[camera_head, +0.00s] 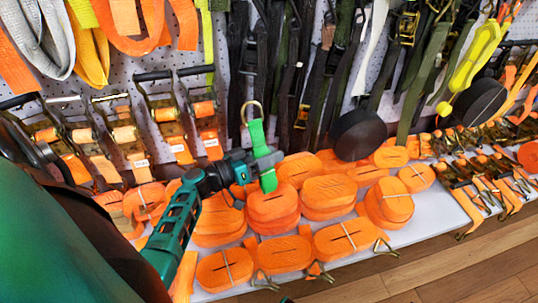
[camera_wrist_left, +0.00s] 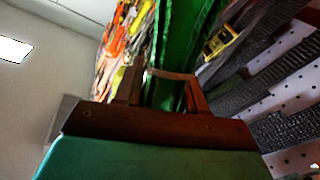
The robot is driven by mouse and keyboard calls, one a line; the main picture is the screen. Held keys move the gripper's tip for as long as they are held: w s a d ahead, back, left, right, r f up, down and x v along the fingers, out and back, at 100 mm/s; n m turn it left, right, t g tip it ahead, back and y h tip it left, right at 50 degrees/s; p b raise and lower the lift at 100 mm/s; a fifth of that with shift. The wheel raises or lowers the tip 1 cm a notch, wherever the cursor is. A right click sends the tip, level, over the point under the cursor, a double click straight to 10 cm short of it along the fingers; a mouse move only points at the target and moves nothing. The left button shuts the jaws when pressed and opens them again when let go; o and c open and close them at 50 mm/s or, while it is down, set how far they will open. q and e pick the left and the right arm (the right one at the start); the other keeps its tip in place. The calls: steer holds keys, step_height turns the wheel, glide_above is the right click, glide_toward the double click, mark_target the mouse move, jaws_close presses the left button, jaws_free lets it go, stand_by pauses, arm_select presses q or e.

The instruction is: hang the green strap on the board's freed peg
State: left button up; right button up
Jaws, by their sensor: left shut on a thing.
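The green strap (camera_head: 258,137) is held up in the head view, with a metal ring (camera_head: 251,110) at its top and a short end hanging below the jaws. My left gripper (camera_head: 264,165) is shut on it, in front of the white perforated board (camera_head: 216,60). In the left wrist view the green strap (camera_wrist_left: 182,45) rises between the two fingers (camera_wrist_left: 160,88) and fills the space beyond them. I cannot make out a bare peg on the board; hanging straps cover much of it. My right gripper is out of view.
Dark straps (camera_head: 290,60) hang behind the green strap, and ratchets (camera_head: 160,110) hang to the left. Rolled orange straps (camera_head: 272,205) crowd the white shelf (camera_head: 440,212) below. Two black discs (camera_head: 359,135) (camera_head: 480,102) stand out at the right. Wooden floor (camera_head: 480,265) is clear at lower right.

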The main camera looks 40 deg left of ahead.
arm_select(q)
steer(key=w+a+f+b, duration=0.2)
steer(key=w+a, duration=0.4)
steer(key=a, duration=0.1)
steer(key=shift+a, duration=0.2)
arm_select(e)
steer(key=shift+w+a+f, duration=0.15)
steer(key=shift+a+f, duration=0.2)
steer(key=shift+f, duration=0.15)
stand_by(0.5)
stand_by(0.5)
arm_select(q)
steer(key=o, duration=1.2)
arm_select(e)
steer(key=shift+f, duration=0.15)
arm_select(q)
steer(key=shift+s, duration=0.1)
steer(key=v, duration=1.2)
steer(key=shift+s+a+p, duration=0.15)
steer(key=shift+s+p, duration=0.2)
steer(key=shift+s, duration=0.05)
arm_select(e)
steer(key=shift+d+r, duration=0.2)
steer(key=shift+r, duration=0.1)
